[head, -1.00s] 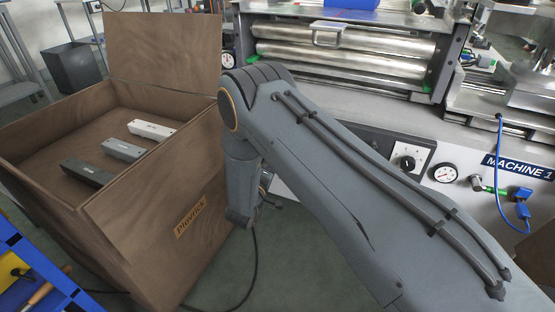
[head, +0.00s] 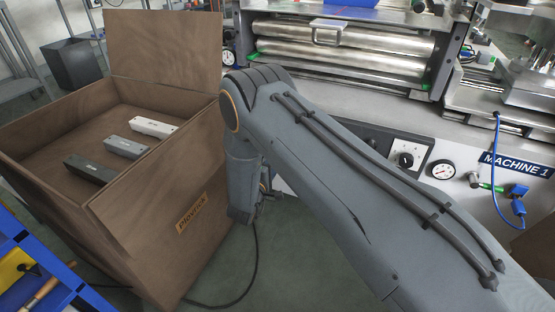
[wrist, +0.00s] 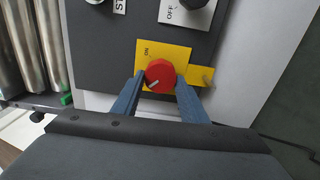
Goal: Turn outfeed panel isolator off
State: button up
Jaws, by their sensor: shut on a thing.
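In the wrist view, a round red knob (wrist: 160,76) sits on a yellow plate (wrist: 178,53) on a dark panel. The letters ON show on the plate above and left of the knob. A pale pointer mark slants across the knob's lower left. My gripper (wrist: 160,86) has one blue finger on each side of the knob and is shut on it. A yellow tab (wrist: 203,76) sticks out at the plate's right, beside the right finger. In the head view my arm hides the gripper and this knob.
In the wrist view a dark knob (wrist: 196,4) with an OFF label is above the yellow plate. In the head view a brown crate (head: 150,235) with several bars stands left of my arm. The machine front (head: 465,205) carries a gauge (head: 443,170) and another knob (head: 405,159).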

jog(key=o, duration=1)
jog(key=shift+o, duration=0.2)
jog(key=shift+s, duration=0.1)
jog(key=p+v, duration=0.2)
jog(key=v, duration=0.5)
jog(key=shift+s, duration=0.35)
jog(key=shift+a, duration=0.15)
